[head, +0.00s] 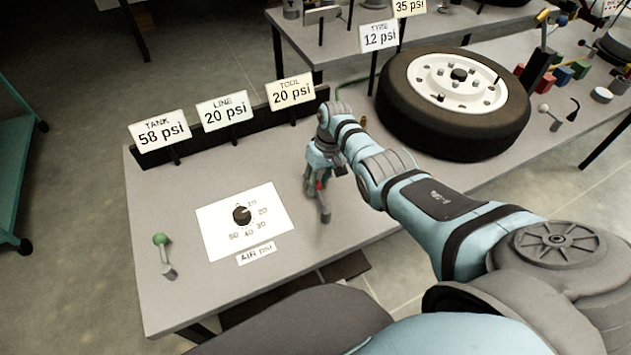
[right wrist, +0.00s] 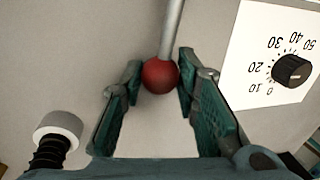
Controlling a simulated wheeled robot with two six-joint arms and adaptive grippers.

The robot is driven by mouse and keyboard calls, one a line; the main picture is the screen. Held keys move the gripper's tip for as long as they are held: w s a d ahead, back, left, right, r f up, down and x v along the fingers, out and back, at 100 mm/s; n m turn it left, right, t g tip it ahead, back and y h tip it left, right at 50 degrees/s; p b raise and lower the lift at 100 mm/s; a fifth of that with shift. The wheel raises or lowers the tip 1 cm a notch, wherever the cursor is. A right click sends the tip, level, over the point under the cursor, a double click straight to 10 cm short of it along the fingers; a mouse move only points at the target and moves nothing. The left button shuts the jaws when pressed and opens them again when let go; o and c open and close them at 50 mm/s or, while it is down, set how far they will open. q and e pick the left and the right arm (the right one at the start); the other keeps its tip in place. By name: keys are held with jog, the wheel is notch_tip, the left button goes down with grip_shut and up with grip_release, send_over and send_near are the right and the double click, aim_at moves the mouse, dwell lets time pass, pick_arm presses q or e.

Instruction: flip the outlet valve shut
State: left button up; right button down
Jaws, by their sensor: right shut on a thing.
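A lever with a red ball knob (right wrist: 160,76) and a grey rod stands at the right side of the air panel bench. In the right wrist view the knob lies between the two fingertips of my right gripper (right wrist: 160,80), which is shut on it. In the head view my right gripper (head: 320,180) points down at this lever, and only a bit of red shows past the fingers. A second lever with a green knob (head: 160,240) stands at the left of the bench. No label naming the outlet valve is readable. My left gripper is not in view.
A white dial plate (head: 226,232) with a black knob (head: 241,215) lies between the levers. TANK (head: 159,132), LINE (head: 224,111) and TOOL (head: 290,93) signs stand along the back edge. A tyre (head: 408,125) lies on the neighbouring bench. A white-capped fitting (right wrist: 58,128) is near the gripper.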

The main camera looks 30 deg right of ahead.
jog(key=shift+w+a+n+b, duration=0.15)
jog(key=shift+a+n+b, duration=0.15)
jog(key=shift+a+n, duration=0.45)
jog(key=shift+d+n, duration=0.1)
jog(key=shift+n, duration=0.15)
jog(key=c, duration=1.2)
grip_release()
jog(key=shift+r, duration=0.15)
jog(key=r, duration=0.4)
jog(key=d+r, duration=0.1)
jog(key=r, duration=0.2)
jog(key=d+r, duration=0.1)
jog(key=r, duration=0.3)
jog(key=shift+d+r, duration=0.1)
jog(key=shift+r, duration=0.2)
jog(key=shift+d, duration=0.1)
